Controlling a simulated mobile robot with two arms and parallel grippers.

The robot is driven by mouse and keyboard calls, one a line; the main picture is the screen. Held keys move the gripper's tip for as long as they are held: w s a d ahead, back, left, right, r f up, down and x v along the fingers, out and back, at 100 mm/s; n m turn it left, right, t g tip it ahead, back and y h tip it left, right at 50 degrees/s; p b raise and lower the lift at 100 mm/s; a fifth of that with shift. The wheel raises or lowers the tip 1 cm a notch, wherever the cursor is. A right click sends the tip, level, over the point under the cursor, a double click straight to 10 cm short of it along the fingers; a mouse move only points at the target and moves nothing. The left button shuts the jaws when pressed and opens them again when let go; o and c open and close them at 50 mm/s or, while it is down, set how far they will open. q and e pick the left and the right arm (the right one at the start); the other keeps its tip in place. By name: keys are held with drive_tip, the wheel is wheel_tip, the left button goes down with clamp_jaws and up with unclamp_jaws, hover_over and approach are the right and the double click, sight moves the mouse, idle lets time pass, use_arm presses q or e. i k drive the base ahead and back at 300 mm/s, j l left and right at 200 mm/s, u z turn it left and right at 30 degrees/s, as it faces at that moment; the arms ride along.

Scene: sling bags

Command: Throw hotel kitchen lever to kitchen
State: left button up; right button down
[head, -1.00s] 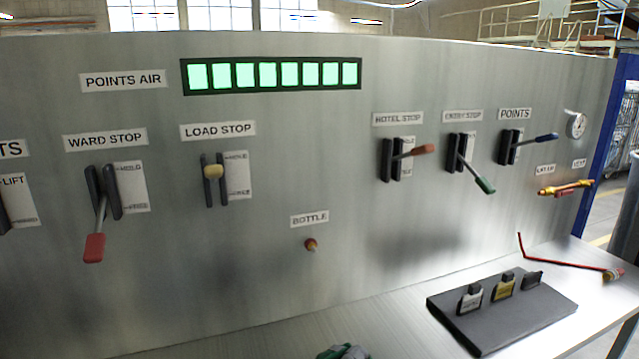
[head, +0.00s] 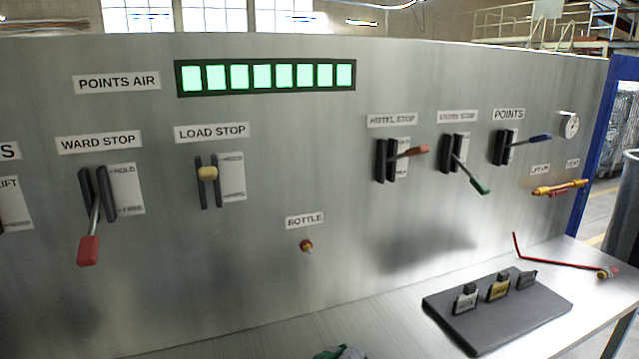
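No lever in the head view carries a readable hotel kitchen label. The HOTEL STOP lever has an orange-brown handle (head: 415,151), also pointing right. Between them, a lever under a blurred label has a green handle (head: 480,187) slanting down. At left, another label ending in S is cut off by the picture edge, with part of a plate reading LIFT below it. Neither of my grippers is in view.
The WARD STOP lever has a red handle (head: 88,250) hanging down; the LOAD STOP lever has a yellow knob (head: 208,173). A black board (head: 530,312) with several tags and a bent red rod (head: 555,262) lie on the metal bench. A green-grey item (head: 340,352) is cut off below.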

sight(546, 137)
drive_tip(key=i+l+u, duration=0.15)
drive_tip(key=l, duration=0.5)
drive_tip(key=i+l+u, duration=0.2)
drive_tip(key=l, duration=0.45)
drive_tip(key=l+u, duration=0.15)
drive_tip(key=l, duration=0.55)
